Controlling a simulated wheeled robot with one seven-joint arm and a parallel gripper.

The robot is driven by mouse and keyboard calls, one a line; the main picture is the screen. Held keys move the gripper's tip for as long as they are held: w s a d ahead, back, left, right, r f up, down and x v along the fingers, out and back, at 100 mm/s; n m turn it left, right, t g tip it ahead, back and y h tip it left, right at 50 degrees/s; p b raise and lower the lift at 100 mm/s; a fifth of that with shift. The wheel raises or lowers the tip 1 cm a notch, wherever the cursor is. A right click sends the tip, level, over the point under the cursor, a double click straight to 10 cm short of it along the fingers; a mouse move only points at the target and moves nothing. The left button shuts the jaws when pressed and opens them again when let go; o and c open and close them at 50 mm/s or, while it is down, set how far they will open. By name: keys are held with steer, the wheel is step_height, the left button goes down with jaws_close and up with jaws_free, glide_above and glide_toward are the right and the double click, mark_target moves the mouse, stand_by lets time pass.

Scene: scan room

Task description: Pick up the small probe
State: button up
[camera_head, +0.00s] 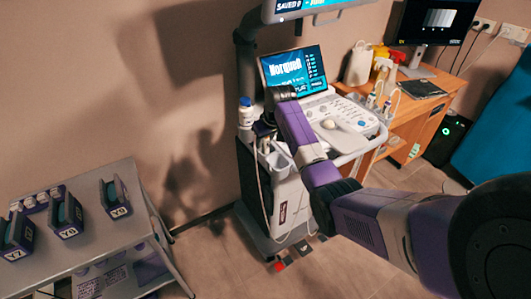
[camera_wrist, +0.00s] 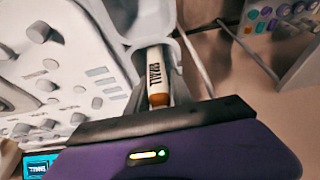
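The small probe (camera_wrist: 157,75) shows in the wrist view as a slim white body with an orange-brown end and a dark label that seems to read SMALL. It sits in a pale grey holder (camera_wrist: 188,45) beside the ultrasound console's keys (camera_wrist: 62,75). My gripper's dark crosspiece (camera_wrist: 150,120) is just below the probe's lower end in that picture; its fingertips are not clear, and I see no grip on the probe.
A grey trolley (camera_head: 90,235) at left bears several dark labelled holders, among them Y7 (camera_head: 17,236). A wooden desk (camera_head: 412,110) with bottles and a monitor (camera_head: 437,20) stands at right. A white bottle (camera_head: 245,112) is at the cart's left. The floor between trolley and cart is clear.

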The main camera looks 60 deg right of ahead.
jaws_close()
steer(key=shift+r, duration=0.15)
